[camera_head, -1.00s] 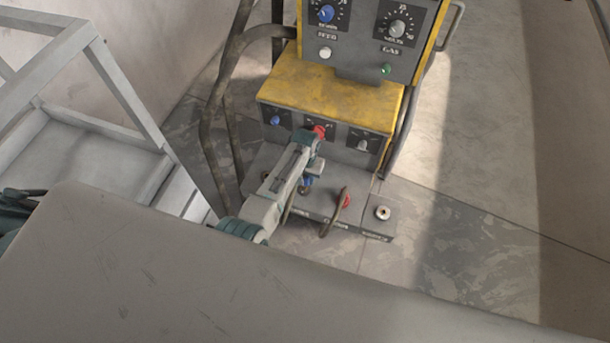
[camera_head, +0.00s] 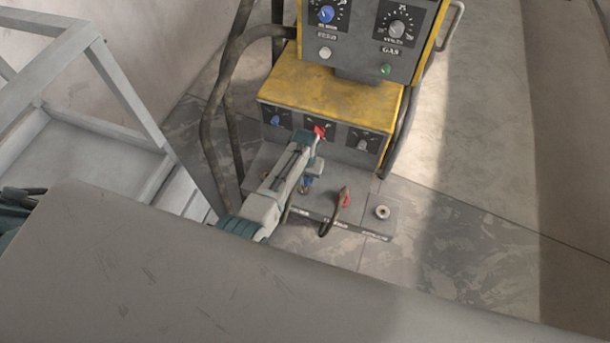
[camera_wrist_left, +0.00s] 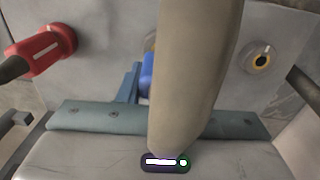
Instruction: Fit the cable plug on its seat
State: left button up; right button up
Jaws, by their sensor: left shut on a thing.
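My left gripper (camera_head: 309,172) is over the left part of the grey base block (camera_head: 365,227), shut on a blue cable plug (camera_head: 307,181). In the left wrist view the blue plug (camera_wrist_left: 147,75) shows only partly, behind a broad beige shape close to the camera. A brass-coloured spot shows just below the plug in the head view; I cannot tell whether the two touch. A ringed round seat (camera_head: 382,212) is open at the block's right end. The wrist view shows a ringed round fitting (camera_wrist_left: 262,60) at right. My right gripper is not in view.
A red plug (camera_head: 344,199) with a dark cable sits on the block beside my gripper. Behind stands the yellow-topped machine (camera_head: 335,95) with knobs. Dark pipes (camera_head: 215,130) and a pale metal frame (camera_head: 120,80) are at left. Floor at right is clear.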

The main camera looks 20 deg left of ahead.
pick_arm(q)
jog(key=shift+f+b, duration=0.8)
jog(key=shift+f, duration=0.6)
jog(key=o, duration=1.2)
jog(key=shift+r, duration=0.1)
jog(key=shift+c, duration=0.2)
jog(key=shift+r, duration=0.55)
notch_tip(320, 180, up, 10)
jog(key=shift+f+p, duration=0.15)
jog(key=shift+p, duration=0.45)
